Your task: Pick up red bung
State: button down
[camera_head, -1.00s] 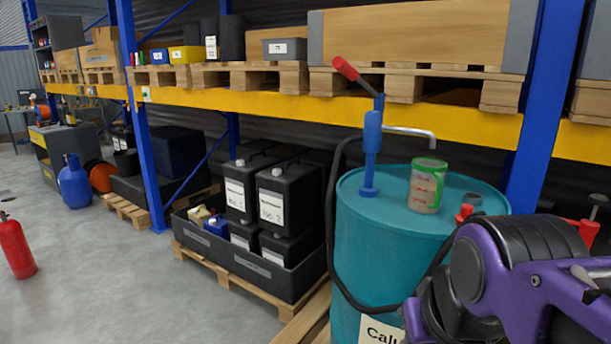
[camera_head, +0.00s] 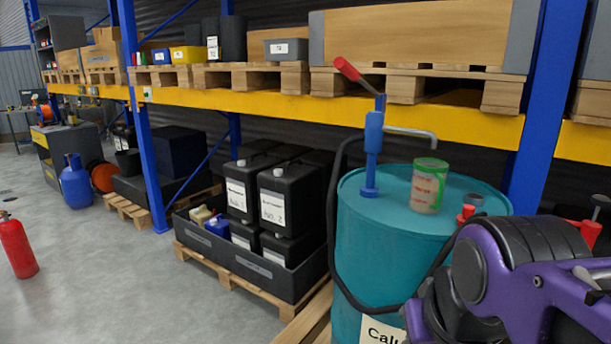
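A small red piece (camera_head: 466,214), by its colour likely the red bung, shows at the right of the teal drum's top (camera_head: 350,215). A grey round cap (camera_head: 473,200) is just above and behind it. Its lower part is hidden by my purple and black arm, so I cannot tell whether it sits in the drum or stands loose. A similar red piece (camera_head: 589,233) with a grey knob (camera_head: 600,201) shows at the right edge, also partly hidden by my arm. I cannot make out my gripper's fingers.
A blue hand pump (camera_head: 373,150) with a red handle and a green-topped can (camera_head: 428,187) stand on the drum. A blue rack post (camera_head: 545,110) rises behind. Black canisters (camera_head: 290,205) sit in a tray at left. A red extinguisher (camera_head: 17,248) stands on clear floor.

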aim_at(468, 210)
jog(key=z, duration=0.8)
